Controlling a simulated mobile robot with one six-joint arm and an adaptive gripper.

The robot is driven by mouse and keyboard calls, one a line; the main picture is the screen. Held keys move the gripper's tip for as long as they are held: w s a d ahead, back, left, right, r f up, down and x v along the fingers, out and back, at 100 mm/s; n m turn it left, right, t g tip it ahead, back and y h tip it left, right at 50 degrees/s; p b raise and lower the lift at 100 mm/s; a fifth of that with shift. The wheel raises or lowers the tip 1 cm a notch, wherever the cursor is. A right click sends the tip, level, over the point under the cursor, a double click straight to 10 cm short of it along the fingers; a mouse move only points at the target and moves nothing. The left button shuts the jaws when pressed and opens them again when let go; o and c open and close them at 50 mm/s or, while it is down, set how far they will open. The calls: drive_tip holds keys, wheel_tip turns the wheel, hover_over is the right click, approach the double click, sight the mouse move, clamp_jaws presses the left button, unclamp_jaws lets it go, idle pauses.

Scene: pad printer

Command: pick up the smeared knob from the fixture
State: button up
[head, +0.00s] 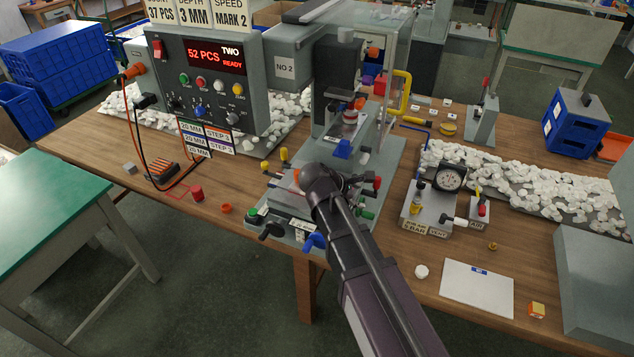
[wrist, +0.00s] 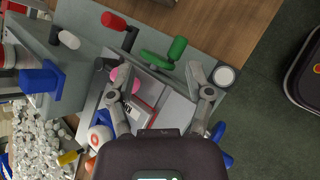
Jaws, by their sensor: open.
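In the wrist view my gripper (wrist: 160,88) is open, its two grey fingers apart over the grey fixture (wrist: 172,108), with no object held between them. A white rounded piece with a reddish mark (wrist: 100,137) sits left of the left finger; it looks like the smeared knob, though I cannot be sure. A pink round piece (wrist: 121,76) shows partly behind the left fingertip. In the head view my arm covers the middle of the fixture (head: 291,226), and the knob and fingertips are hidden there.
Red (wrist: 114,21) and green (wrist: 177,48) handles stand around the fixture. The pad printer (head: 345,75) rises behind it. A gauge block (head: 430,208) stands to the right, with a white sheet (head: 477,288) nearer. White pieces (head: 530,185) cover a strip at the right.

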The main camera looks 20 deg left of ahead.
drive_tip(key=a+n+t, duration=0.1)
drive_tip(key=a, duration=0.2)
drive_tip(key=a+n+b, duration=0.1)
drive_tip(key=a+n, duration=0.1)
drive_tip(key=a, duration=0.1)
drive_tip(key=s+a+n+t, duration=0.1)
drive_tip(key=a+n, duration=0.1)
drive_tip(key=a, duration=0.1)
drive_tip(key=shift+s+a+r+t+b, duration=0.1)
drive_tip(key=shift+a+r+t+b, duration=0.05)
drive_tip(key=shift+a+t+b, duration=0.2)
drive_tip(key=s+a+r+n+t+y+b, duration=0.1)
drive_tip(key=s+a+n+t, duration=0.1)
drive_tip(key=a+n, duration=0.3)
drive_tip(key=s+a, duration=0.1)
drive_tip(key=a, duration=0.3)
drive_tip(key=shift+a+r+t, duration=0.2)
drive_tip(key=shift+r+t, duration=0.1)
drive_tip(key=shift+t, duration=0.05)
drive_tip(key=b+x, duration=0.3)
drive_tip(key=x, duration=0.4)
drive_tip(key=shift+f, duration=0.2)
drive_tip(key=shift+w+d+f+b, duration=0.1)
drive_tip(key=shift+w+d+b, duration=0.1)
drive_tip(key=shift+w, duration=0.1)
drive_tip(key=shift+w+d+f+b, duration=0.1)
drive_tip(key=shift+w+b, duration=0.05)
drive_tip(key=shift+w, duration=0.15)
